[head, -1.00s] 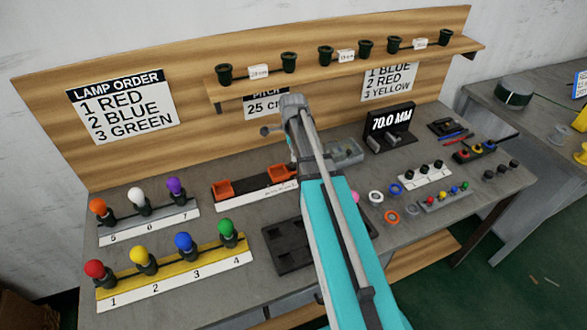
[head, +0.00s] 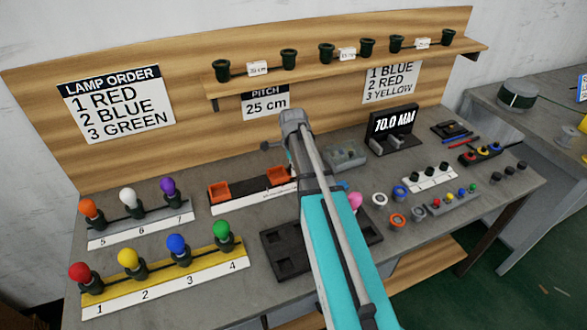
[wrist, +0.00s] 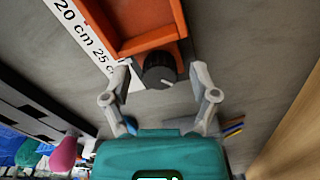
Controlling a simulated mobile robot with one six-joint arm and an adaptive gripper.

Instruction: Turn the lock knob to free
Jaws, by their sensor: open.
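The lock knob (wrist: 160,71) is a dark round knob with a pale pointer line, beside an orange block (wrist: 148,45) in the wrist view. My gripper (wrist: 160,82) is open, with one finger on each side of the knob. I cannot tell whether the fingers touch it. The pointer slants in the wrist view; no lock or free marking is readable. In the head view, the orange block (head: 280,176) stands at the right end of a dark rail, with my arm over it. The knob is hidden there.
A second orange block (head: 219,192) stands at the rail's left end. A white scale (wrist: 87,37) runs along the rail. Lamp rows stand to the left, a dark tray (head: 285,262) in front, a grey box (head: 345,155) and a display (head: 392,128) to the right.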

